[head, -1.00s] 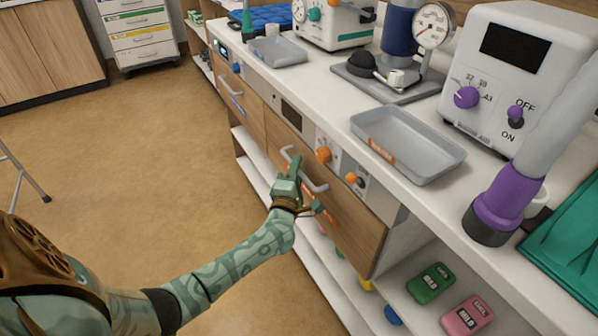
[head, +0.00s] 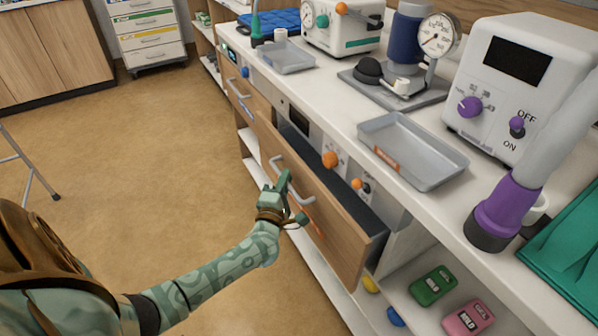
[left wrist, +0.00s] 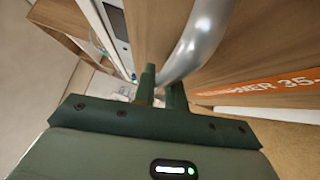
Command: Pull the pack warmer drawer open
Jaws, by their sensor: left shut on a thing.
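The pack warmer drawer (head: 335,217) has a wooden front and stands partly out from the counter, with its dark inside showing along the top. Its curved metal handle (head: 306,196) is on the front. My left gripper (head: 286,186) is shut on the handle. In the left wrist view the two green fingers (left wrist: 161,92) are at the silver handle (left wrist: 197,40), and part of an orange label (left wrist: 270,85) shows on the drawer front. My right gripper is not in view.
Orange knobs (head: 330,160) sit on the panel behind the drawer. A grey tray (head: 413,148) and a white machine with purple knobs (head: 515,80) stand on the counter. Another drawer (head: 243,98) at the left looks shut. The floor (head: 150,150) beside my arm is clear.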

